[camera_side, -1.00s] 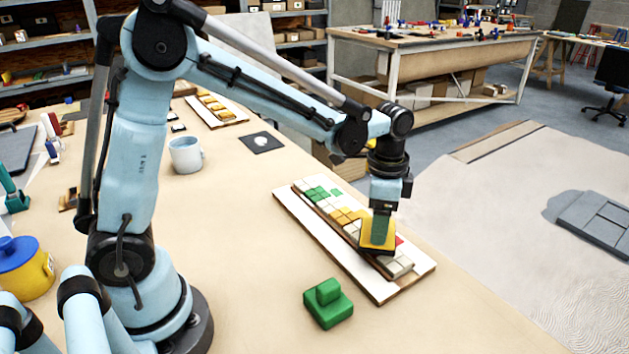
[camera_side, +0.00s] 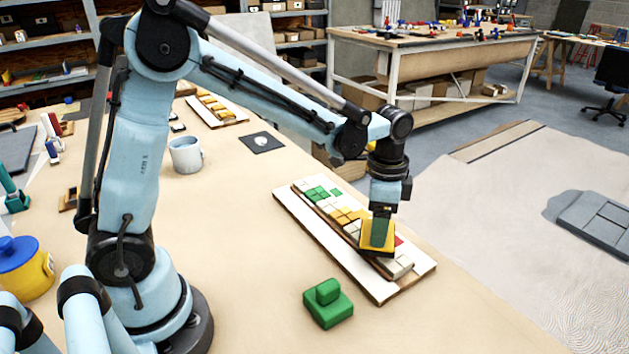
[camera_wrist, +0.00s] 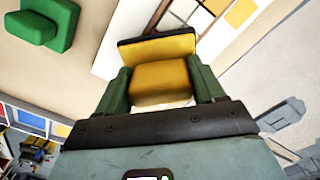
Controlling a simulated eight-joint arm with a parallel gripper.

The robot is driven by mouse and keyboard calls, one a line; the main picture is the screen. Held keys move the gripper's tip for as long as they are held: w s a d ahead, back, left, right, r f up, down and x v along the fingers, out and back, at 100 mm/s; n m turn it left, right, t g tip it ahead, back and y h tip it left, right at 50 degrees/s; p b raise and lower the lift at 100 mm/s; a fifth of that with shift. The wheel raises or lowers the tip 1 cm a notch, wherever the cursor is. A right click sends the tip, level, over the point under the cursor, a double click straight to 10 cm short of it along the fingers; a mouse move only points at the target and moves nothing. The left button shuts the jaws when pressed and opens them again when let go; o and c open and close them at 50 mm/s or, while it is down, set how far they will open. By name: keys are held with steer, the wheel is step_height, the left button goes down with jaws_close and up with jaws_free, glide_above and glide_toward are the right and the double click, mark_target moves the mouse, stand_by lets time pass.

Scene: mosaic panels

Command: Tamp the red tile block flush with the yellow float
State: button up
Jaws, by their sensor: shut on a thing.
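My gripper (camera_side: 380,232) is shut on the yellow float (camera_side: 366,240), and its green fingers sit on either side of the float's yellow grip. The wrist view shows the same yellow float (camera_wrist: 160,80) between the fingers. The float is over the right part of the mosaic panel (camera_side: 300,226), on or just above the tiles; I cannot tell whether it touches. A small part of the red tile block (camera_side: 400,241) shows just right of the float. The float hides the rest of that area, so I cannot see how high the red block sits.
A green stepped block (camera_side: 328,304) stands on the table in front of the panel. A grey mug (camera_side: 186,155), a dark square card (camera_side: 262,143) and a second panel (camera_side: 222,113) are farther back. A yellow pot with a blue lid (camera_side: 25,270) is at far left.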

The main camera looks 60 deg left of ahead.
steer(key=shift+f, duration=0.55)
stand_by(1.2)
steer(key=shift+r, duration=3.6)
